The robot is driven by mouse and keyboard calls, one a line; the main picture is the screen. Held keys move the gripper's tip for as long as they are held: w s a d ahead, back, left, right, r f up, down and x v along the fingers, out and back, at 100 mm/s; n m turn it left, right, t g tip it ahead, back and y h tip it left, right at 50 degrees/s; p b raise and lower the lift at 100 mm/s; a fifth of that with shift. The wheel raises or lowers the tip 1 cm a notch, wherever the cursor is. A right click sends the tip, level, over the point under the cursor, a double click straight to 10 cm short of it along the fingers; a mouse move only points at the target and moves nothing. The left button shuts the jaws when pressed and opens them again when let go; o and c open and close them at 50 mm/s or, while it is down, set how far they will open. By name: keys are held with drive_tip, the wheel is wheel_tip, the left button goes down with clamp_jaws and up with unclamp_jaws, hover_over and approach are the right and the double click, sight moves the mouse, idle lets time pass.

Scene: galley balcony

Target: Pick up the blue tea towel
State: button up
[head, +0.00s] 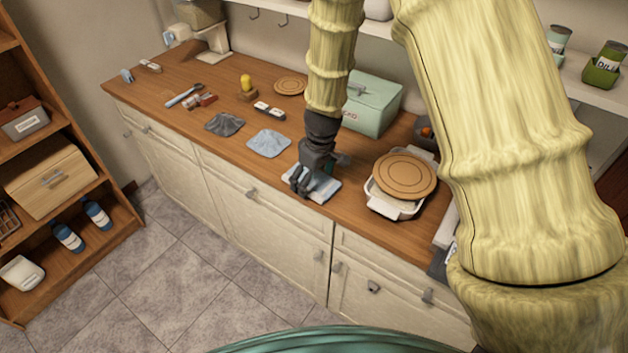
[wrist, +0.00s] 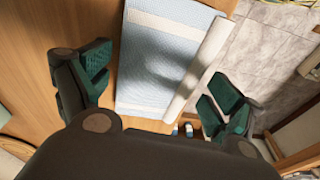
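A folded light blue tea towel (head: 324,190) with pale trim lies flat on the wooden counter, close to its front edge. It shows large in the wrist view (wrist: 158,62), where it has a fine woven pattern and a white band at one end. My gripper (head: 306,180) points down over this towel. In the wrist view my gripper (wrist: 160,88) is open, with one dark green finger on each side of the towel and nothing held. I cannot tell whether the fingertips touch the towel or the counter. The gripper hides part of the towel in the head view.
A crumpled light blue cloth (head: 268,143) and a dark grey cloth (head: 224,123) lie to the left on the counter. A white dish with a round wooden board (head: 405,174) stands close on the right. A green box (head: 372,104) stands behind. Tiled floor lies beyond the front edge.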

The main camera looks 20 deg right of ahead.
drive_tip(key=c, duration=0.6)
